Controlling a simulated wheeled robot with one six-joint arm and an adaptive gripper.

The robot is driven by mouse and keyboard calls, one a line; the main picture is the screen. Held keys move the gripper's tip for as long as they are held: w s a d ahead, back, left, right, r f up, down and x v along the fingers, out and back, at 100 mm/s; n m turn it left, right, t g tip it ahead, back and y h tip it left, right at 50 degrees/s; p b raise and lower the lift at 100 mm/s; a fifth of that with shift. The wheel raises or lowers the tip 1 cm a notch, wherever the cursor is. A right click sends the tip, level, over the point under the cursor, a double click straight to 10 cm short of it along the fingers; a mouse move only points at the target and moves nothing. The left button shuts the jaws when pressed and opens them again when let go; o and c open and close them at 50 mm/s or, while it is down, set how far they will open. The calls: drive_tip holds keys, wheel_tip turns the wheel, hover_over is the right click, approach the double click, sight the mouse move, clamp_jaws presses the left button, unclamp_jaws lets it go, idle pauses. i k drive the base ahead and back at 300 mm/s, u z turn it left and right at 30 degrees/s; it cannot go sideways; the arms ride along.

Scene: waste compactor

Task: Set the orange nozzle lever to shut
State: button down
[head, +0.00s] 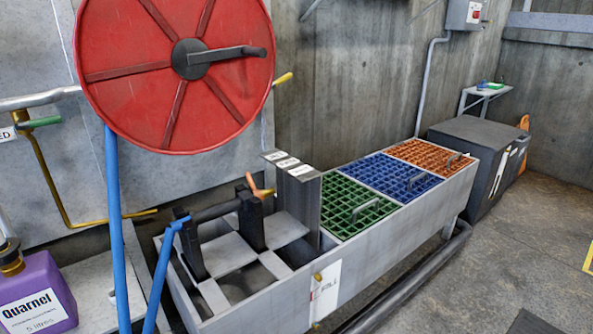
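The orange nozzle lever (260,190) shows near the middle of the head view. It sits at the right end of a dark nozzle (217,211) that lies across two black upright supports. It looks tilted, but its exact setting is too small to tell. A blue hose (165,270) joins the left end of the nozzle. My gripper is not in view.
A red hose reel (130,115) with a dark crank hangs above left. A long grey trough (385,245) with green, blue and orange grates runs right. A purple Quarnel bottle (38,290) stands lower left. Grey floor (480,265) is open at right.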

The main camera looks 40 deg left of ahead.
sight(258, 193)
drive_tip(key=i, duration=1.1)
drive_tip(key=u, duration=2.7)
